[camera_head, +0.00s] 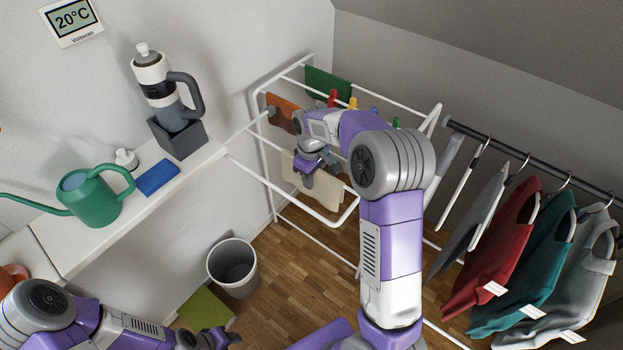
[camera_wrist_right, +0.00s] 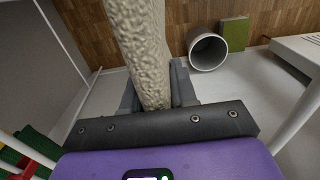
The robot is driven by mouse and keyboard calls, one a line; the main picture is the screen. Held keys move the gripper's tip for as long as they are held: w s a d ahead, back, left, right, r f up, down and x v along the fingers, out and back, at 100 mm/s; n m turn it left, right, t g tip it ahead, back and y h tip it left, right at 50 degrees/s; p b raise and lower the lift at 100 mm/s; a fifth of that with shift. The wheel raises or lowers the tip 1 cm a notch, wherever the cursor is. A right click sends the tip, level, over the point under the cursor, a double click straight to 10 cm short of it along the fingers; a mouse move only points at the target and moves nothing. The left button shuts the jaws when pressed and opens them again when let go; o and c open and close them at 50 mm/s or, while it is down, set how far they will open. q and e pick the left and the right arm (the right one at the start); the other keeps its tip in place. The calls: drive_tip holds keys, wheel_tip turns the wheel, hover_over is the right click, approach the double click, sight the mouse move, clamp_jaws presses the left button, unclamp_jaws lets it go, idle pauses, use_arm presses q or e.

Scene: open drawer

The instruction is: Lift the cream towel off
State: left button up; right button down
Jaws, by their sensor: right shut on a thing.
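The cream towel (camera_head: 324,192) hangs at the front of the white drying rack (camera_head: 258,176), partly hidden by my right gripper. My right gripper (camera_head: 309,172) is at the towel's upper part. In the right wrist view the towel (camera_wrist_right: 138,40) runs between the two dark fingers of the gripper (camera_wrist_right: 158,90), which are shut on it. Whether the towel still touches a rail is hidden. My left gripper (camera_head: 212,340) is low at the bottom edge, far from the rack, and its fingers are too unclear to read.
An orange cloth (camera_head: 281,112) and a green cloth (camera_head: 327,84) hang farther back, near coloured pegs (camera_head: 353,103). A grey bin (camera_head: 233,267) stands on the floor. A shelf (camera_head: 108,234) holds a green watering can (camera_head: 94,202). Clothes (camera_head: 498,262) hang at the right.

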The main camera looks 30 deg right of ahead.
drive_tip(key=shift+r, duration=0.15)
use_arm(q)
wheel_tip(320, 180, up, 10)
drive_tip(key=p, duration=1)
use_arm(e)
wheel_tip(320, 180, up, 28)
use_arm(q)
drive_tip(key=shift+r, duration=0.1)
drive_tip(key=shift+c, duration=0.3)
